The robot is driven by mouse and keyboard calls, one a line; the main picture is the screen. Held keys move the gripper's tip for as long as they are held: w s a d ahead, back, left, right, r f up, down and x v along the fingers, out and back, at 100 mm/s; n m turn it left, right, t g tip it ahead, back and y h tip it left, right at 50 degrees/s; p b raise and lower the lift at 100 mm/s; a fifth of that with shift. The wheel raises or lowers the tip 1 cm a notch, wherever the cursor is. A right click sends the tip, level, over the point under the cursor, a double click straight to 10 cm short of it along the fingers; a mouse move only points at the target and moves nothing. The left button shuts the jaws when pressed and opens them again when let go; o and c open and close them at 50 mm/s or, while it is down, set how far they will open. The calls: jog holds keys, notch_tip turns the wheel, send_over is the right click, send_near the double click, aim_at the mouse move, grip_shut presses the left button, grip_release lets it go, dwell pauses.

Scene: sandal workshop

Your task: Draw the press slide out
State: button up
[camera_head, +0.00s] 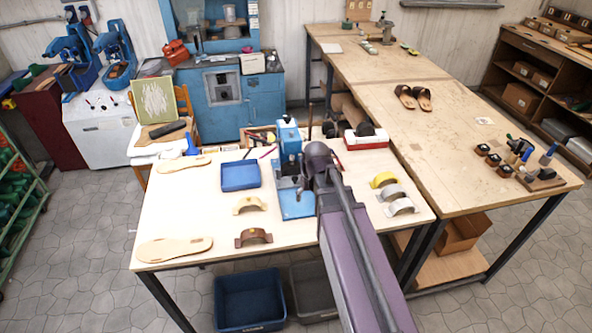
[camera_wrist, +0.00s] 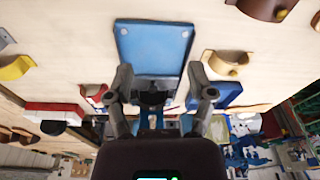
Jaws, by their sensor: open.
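The blue press (camera_head: 289,140) stands upright near the middle of the light worktable. A flat blue plate (camera_head: 297,205) extends from its foot toward the table's front; in the wrist view this plate (camera_wrist: 153,45) has pale round spots at its corners. I cannot tell how far the slide is out. My gripper (camera_wrist: 160,80) is open, with its two fingers apart in front of the press and nothing visibly gripped. A dark part (camera_wrist: 152,98) of the press shows between the fingers. In the head view my arm hides the gripper's fingertips and the press's right side.
A blue tray (camera_head: 240,176) lies left of the press. Tan (camera_head: 250,205) and brown (camera_head: 254,238) straps lie before it. Yellow (camera_head: 384,180) and grey (camera_head: 401,206) straps lie right of my arm. A red-and-white box (camera_head: 366,137) stands behind. The table's left part is mostly clear.

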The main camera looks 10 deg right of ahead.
aim_at(295, 178)
jog(key=w+d+r+n+t, duration=0.1)
jog(key=w, duration=0.6)
jog(key=w+d+n+t+y, duration=0.1)
jog(key=w+n, duration=0.1)
jog(key=w, duration=0.6)
jog(key=shift+r, duration=0.35)
jog(key=shift+w+f, duration=0.15)
jog(key=shift+f, duration=0.05)
jog(key=b+x, duration=1.2)
jog(key=x, duration=0.1)
jog(key=shift+w+a+f+b, duration=0.15)
jog(key=shift+w+b, duration=0.1)
jog(key=shift+b, duration=0.15)
grip_shut()
jog(key=shift+s, duration=0.15)
